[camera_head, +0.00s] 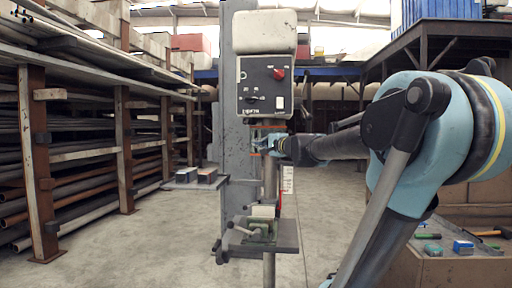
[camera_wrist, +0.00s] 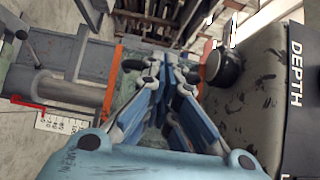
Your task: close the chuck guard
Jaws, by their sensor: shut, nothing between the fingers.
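The drill press (camera_head: 264,85) stands in the middle of the head view. Thin orange edges of what looks like the chuck guard (camera_head: 268,127) show just below its head. In the wrist view an orange strip of the guard (camera_wrist: 113,80) runs left of my fingers, with a second orange piece to the right of them. A dark round part, perhaps the chuck (camera_wrist: 224,66), is right of the fingers. My gripper (camera_wrist: 150,72) is shut and empty, beside the guard; it also shows small in the head view (camera_head: 277,146). I cannot tell whether it touches the guard, or the guard's exact angle.
Below is the drill table (camera_head: 285,235) with a green vise (camera_head: 262,229) holding a pale block. A pipe rack (camera_head: 125,145) stands left, and a bench with tools (camera_head: 455,250) is at right.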

